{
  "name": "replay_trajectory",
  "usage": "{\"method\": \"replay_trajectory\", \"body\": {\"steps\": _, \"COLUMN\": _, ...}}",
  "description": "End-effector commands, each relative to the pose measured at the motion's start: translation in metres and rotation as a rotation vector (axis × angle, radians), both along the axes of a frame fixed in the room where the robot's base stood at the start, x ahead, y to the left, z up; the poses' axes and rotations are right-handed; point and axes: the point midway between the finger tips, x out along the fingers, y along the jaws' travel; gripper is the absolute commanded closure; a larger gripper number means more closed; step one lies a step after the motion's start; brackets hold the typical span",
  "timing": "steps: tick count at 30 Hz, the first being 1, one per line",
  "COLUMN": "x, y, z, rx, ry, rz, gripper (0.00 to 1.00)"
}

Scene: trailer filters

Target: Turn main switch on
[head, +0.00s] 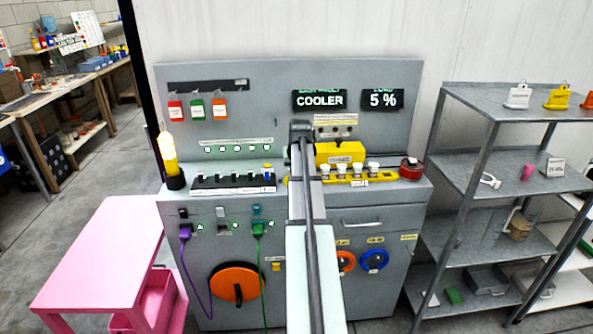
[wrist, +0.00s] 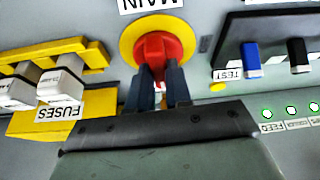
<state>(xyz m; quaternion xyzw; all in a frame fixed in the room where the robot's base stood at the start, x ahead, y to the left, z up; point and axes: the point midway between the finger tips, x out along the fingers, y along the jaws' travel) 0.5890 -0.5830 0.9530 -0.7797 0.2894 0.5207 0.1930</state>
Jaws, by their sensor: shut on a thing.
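The main switch is a red knob (wrist: 160,46) on a round yellow plate (wrist: 130,38), beside a MAIN label (wrist: 150,4) that reads upside down in the wrist view. My gripper (wrist: 159,82) has its two dark fingers shut on the red knob, one on each side. The fingers cover part of the knob, and its exact turn angle is hard to tell. In the head view my arm reaches to the grey console (head: 240,95), and my arm hides the main switch.
White fuses (wrist: 62,78) on a yellow holder flank the knob; test switches (wrist: 251,60) are on its other side. The displays read COOLER (head: 319,100) and 5 % (head: 382,99). A yellow lamp (head: 168,153) stands at left. Pink table (head: 105,240) and grey shelves (head: 500,160) flank the console.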

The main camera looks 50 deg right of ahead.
Motion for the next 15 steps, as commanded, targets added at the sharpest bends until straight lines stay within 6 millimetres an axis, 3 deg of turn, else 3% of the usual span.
{"method": "replay_trajectory", "body": {"steps": 15, "x": 0.0004, "y": 0.0001, "z": 0.0002, "rx": 0.000, "ry": 0.000, "rz": -0.093, "gripper": 1.00}}
